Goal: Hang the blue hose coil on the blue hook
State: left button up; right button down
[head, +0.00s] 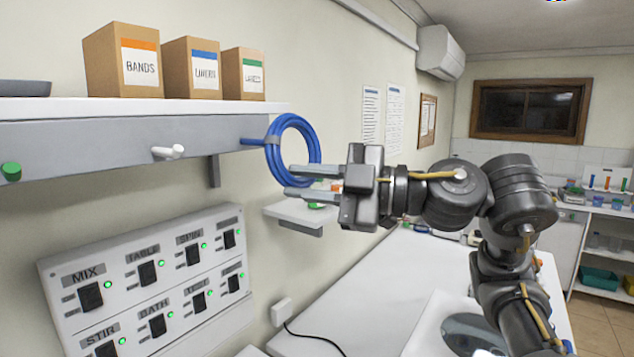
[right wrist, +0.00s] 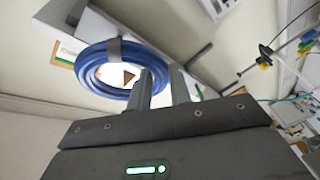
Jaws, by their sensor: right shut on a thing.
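The blue hose coil (head: 312,136) is a round ring held upright at the right end of the wall rail in the head view. The blue hook (head: 251,142) sticks out of the rail, and its tip meets the coil's left side in the picture. I cannot tell whether the coil is around the hook or only in front of it. My right gripper (head: 313,183) is shut on the coil's lower right part. In the right wrist view the coil (right wrist: 88,72), with a grey band at its top, is at the fingertips (right wrist: 158,85). My left gripper is not in view.
A white hook (head: 168,152) and a green hook (head: 11,171) are on the same grey rail (head: 95,145). Labelled boxes (head: 192,70) stand on the shelf above. A switch panel (head: 150,285) is below, and a small wall shelf (head: 300,215) lies under the gripper.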

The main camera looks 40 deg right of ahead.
jog(key=shift+w+a+f, duration=0.1)
jog(key=shift+w+a, duration=0.2)
jog(key=shift+w, duration=0.55)
jog(key=shift+w+a+f, duration=0.1)
jog(key=shift+w+a, duration=0.25)
jog(key=shift+w, duration=0.45)
jog(key=shift+w+a+f, duration=0.1)
jog(key=shift+w+a, duration=0.2)
jog(key=shift+w, duration=0.55)
jog(key=shift+w+a+f+b, duration=0.15)
jog(key=shift+w+f+b, duration=0.2)
jog(key=shift+w+f, duration=0.25)
jog(key=shift+w+r, duration=0.1)
jog(key=c, duration=1.2)
grip_release()
jog(key=b+v, duration=0.4)
jog(key=v, duration=0.6)
jog(key=shift+s+d+b, duration=0.25)
jog(key=shift+s+b, duration=0.05)
jog(key=shift+s, duration=0.05)
